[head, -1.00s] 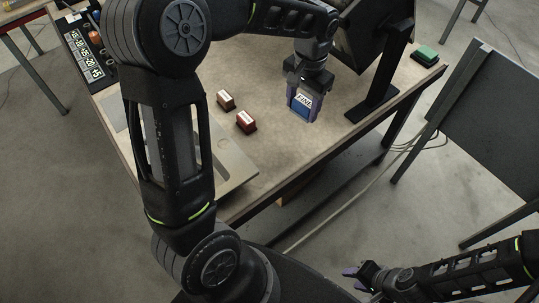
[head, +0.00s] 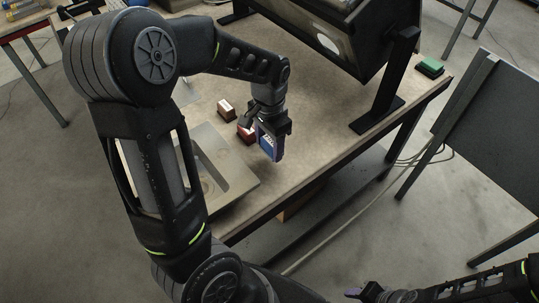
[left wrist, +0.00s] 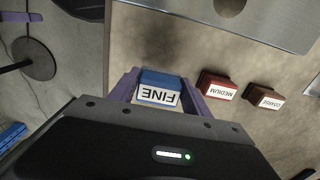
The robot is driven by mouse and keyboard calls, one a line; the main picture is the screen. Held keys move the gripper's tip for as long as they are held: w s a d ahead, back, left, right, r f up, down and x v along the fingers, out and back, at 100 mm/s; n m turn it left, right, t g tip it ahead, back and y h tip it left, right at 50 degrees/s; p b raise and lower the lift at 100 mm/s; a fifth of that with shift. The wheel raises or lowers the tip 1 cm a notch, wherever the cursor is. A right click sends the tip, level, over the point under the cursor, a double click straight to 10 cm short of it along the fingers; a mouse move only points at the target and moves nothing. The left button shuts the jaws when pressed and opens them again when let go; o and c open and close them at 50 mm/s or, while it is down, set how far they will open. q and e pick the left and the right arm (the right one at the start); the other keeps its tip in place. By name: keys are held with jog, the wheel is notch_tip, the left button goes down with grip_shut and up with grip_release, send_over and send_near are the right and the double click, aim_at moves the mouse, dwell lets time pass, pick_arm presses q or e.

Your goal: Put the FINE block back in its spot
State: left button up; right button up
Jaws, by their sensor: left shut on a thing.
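The FINE block (left wrist: 158,92) is blue with a white label, upside down in the left wrist view. My left gripper (left wrist: 155,88) is shut on it, one purple finger on each side. In the head view my left gripper (head: 270,140) holds the blue block (head: 266,143) over the table, partly in front of the red MEDIUM block. The grey metal sink plate (head: 235,165) lies to the left of the gripper; the arm hides part of it. My right gripper (head: 362,294) is low at the bottom right, away from the table; its jaw opening is unclear.
The red MEDIUM block (left wrist: 218,87) and brown COARSE block (left wrist: 264,97) stand in a row beside the FINE block. A dark box on a stand (head: 345,40) rises at the back. A green block (head: 430,67) sits at the far right corner. Bare tabletop (head: 315,125) lies right of the gripper.

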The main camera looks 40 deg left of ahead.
aim_at(269, 163)
pick_arm(q)
jog(key=shift+f, duration=0.5)
jog(key=shift+f, duration=0.1)
jog(key=shift+f, duration=1.75)
jog(key=shift+f, duration=0.2)
jog(key=o, duration=1.4)
jog(key=shift+o, duration=0.2)
jog(key=shift+r, duration=0.1)
notch_tip(269, 163, up, 12)
jog(key=shift+r, duration=0.1)
